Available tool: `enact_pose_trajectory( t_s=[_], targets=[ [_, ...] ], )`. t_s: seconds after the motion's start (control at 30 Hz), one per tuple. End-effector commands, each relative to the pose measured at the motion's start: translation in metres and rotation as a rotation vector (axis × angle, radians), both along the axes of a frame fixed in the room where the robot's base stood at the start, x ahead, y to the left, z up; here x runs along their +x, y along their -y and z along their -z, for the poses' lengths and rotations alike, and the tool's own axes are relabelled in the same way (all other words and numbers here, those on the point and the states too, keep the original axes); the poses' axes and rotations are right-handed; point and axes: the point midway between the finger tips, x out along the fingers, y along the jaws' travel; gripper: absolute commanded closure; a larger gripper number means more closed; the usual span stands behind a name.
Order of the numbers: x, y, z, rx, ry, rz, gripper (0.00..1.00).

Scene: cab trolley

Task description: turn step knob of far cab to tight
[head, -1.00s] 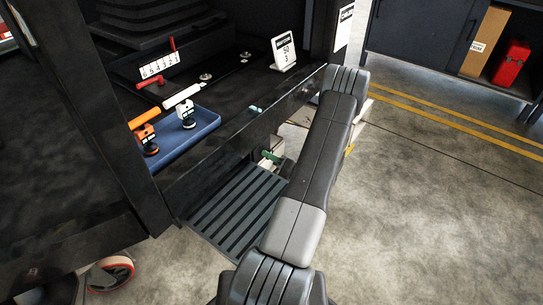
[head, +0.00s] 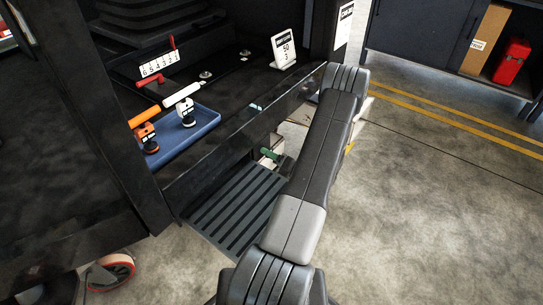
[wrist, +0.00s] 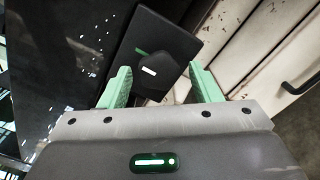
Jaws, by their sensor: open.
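In the wrist view a black knob (wrist: 158,69) with a short white bar sits on a dark square plate (wrist: 182,43). A green mark shows on the plate just above the knob. My gripper (wrist: 160,75) is open, with one pale green finger on each side of the knob in the picture and a gap on both sides. I cannot tell how deep the fingers reach around it. In the head view a green finger of my gripper (head: 269,155) shows low beside the ribbed black step (head: 236,207). My arm hides the rest, and the knob cannot be made out there.
Above the step, the dark cab shelf holds a blue tray (head: 205,122) with an orange-handled and a white-handled tool, and a white sign (head: 284,48). A worn cream panel (wrist: 235,45) lies beside the plate. Open floor (head: 430,200) spreads to the right.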

Motion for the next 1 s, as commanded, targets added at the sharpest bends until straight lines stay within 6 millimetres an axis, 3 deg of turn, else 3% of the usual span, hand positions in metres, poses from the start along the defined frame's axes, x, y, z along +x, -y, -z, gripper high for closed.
enact_pose_trajectory(
  t_s=[0.17, 0.7, 1.0],
  targets=[
    [-0.006, 0.009, -0.001, -0.001, 0.001, 0.001, 0.43],
    [-0.070, 0.098, -0.001, 0.000, 0.000, 0.004, 0.43],
    [-0.081, 0.112, 0.000, 0.000, 0.000, 0.000, 0.43]
  ],
)
